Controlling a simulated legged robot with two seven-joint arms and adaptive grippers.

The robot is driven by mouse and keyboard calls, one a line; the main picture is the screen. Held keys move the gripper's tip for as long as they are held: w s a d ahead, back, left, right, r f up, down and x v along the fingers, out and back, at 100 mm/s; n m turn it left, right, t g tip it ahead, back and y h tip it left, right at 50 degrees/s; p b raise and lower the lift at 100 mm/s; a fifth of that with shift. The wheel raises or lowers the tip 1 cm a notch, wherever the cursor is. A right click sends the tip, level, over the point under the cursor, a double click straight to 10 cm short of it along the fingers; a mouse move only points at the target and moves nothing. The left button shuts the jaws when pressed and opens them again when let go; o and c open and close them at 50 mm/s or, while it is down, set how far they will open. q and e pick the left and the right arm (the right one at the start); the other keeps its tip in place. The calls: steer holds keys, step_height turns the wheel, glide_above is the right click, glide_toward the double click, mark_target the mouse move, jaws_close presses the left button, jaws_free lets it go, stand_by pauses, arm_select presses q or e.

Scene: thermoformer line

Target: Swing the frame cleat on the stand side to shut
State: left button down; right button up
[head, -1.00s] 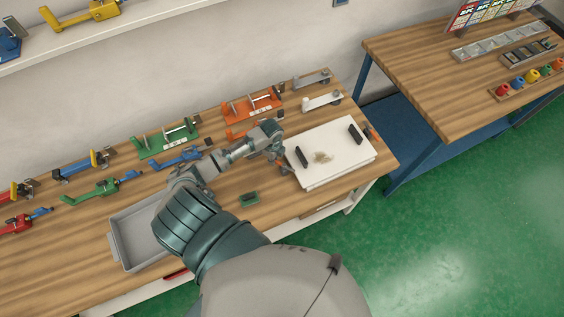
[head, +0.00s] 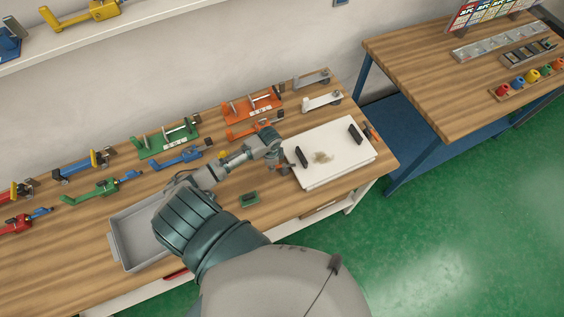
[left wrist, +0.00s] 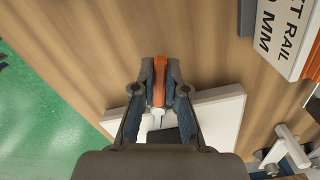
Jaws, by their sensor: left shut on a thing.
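The white board (head: 335,165) lies on the bench with two black bars (head: 355,134) standing on it and a brownish patch between them. An orange handle (head: 370,131) shows at its right edge. My left gripper (head: 284,167) is at the board's left edge. In the left wrist view my left gripper (left wrist: 160,72) is shut on an orange cleat handle (left wrist: 159,82), whose pale metal shank (left wrist: 157,117) runs toward the board (left wrist: 220,117). The cleat's base is hidden. I cannot tell its exact angle. My right gripper is not in view.
Orange (head: 250,107) and green (head: 165,140) fixtures and several toggle clamps stand along the back of the bench. A grey tray (head: 116,246) lies at left, under my arm. A small green block (head: 249,199) lies in front.

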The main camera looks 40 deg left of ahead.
arm_select(q)
steer(key=n, duration=0.1)
steer(key=d+n, duration=0.1)
steer(key=n, duration=0.1)
steer(key=shift+s, duration=0.4)
steer(key=c, duration=1.1)
jaws_free()
steer(key=shift+c, duration=0.2)
step_height(320, 180, up, 12)
steer(key=shift+w+f, duration=0.1)
